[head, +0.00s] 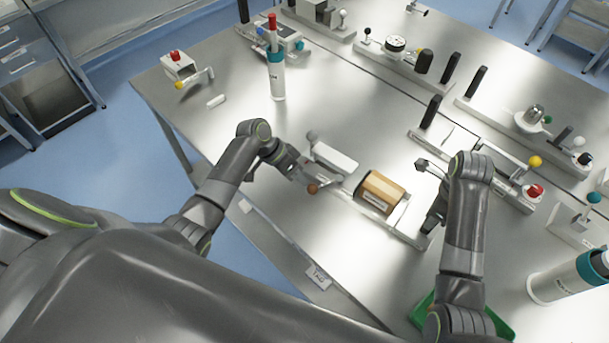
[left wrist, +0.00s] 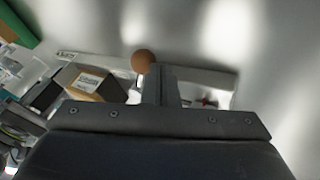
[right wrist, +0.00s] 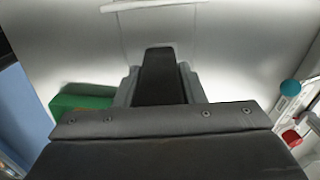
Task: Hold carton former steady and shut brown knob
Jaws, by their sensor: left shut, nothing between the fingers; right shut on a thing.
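The carton former (head: 408,238) is a long pale base carrying a tan block (head: 380,190) with a white label. Its brown knob (head: 313,189) is a small ball near the base's left end; it also shows in the left wrist view (left wrist: 143,61). My left gripper (head: 304,178) is shut and empty right beside the knob; whether they touch is unclear. My right gripper (head: 434,220) is at the base's right end, partly hidden by its arm. In the right wrist view it is shut on a black upright handle (right wrist: 161,75), apparently the carton former's.
A white block (head: 335,157) lies just behind the left gripper. A teal-and-white bottle (head: 277,75) stands at back left. A green tray (head: 425,310) sits at the front right.

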